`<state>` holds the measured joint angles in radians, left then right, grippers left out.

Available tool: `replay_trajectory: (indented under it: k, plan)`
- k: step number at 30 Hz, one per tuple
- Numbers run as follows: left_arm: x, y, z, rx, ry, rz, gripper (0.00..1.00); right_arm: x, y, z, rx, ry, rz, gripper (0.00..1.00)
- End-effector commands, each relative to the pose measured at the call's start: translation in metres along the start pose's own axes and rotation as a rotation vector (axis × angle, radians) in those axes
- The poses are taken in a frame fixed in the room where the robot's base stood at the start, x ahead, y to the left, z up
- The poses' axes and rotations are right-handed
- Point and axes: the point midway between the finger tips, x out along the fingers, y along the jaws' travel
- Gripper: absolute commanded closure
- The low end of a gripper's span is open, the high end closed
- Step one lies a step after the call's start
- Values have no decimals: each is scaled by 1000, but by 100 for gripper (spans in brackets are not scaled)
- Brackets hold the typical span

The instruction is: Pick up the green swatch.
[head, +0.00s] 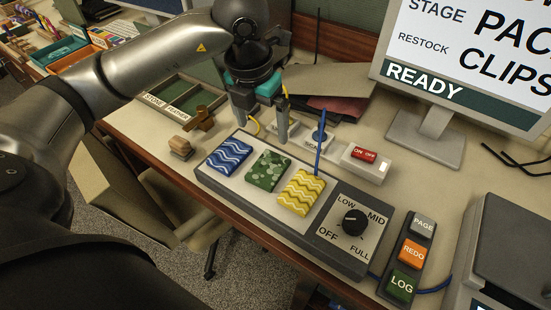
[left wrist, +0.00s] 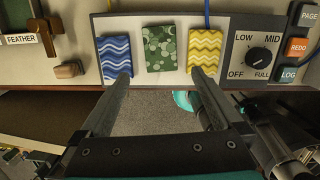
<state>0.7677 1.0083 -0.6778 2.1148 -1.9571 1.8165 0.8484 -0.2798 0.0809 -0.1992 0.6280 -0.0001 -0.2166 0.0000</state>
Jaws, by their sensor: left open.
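The green swatch (head: 269,171), dotted with paler spots, lies flat on a light panel (head: 250,143) between a blue wavy swatch (head: 229,155) and a yellow wavy swatch (head: 301,192). My left gripper (head: 262,118) is open and empty, and appears above the swatches in the head view. In the left wrist view the green swatch (left wrist: 160,48) shows whole, beyond and between my open fingertips (left wrist: 161,75). The left fingertip overlaps the lower edge of the blue swatch (left wrist: 116,55); the right overlaps the yellow one (left wrist: 205,50). My right gripper is in neither view.
A dial (head: 355,222) sits on the panel's right part, with a PAGE/REDO/LOG button strip (head: 405,258) beyond. A switch box (head: 366,163) and upright cabled tools stand behind. Small wooden blocks (head: 180,147) lie to the left. A monitor (head: 462,70) stands at the back right.

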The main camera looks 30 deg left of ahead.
Motion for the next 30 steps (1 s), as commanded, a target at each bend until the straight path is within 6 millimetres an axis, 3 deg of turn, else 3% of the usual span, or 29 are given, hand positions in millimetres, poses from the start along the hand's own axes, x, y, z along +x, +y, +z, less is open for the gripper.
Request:
replay_trajectory:
  k: [3,7,12,19,30]
  plan:
    - [26,-1,-2,1,7,-1,0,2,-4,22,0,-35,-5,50]
    - [54,-1,-2,2,8,-3,0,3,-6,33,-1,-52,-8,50]
    - [81,-1,-1,2,4,-3,0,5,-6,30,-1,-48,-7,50]
    - [96,-1,-1,2,4,-3,0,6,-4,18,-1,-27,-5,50]
    - [142,-1,-1,3,2,-3,0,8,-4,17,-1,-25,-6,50]
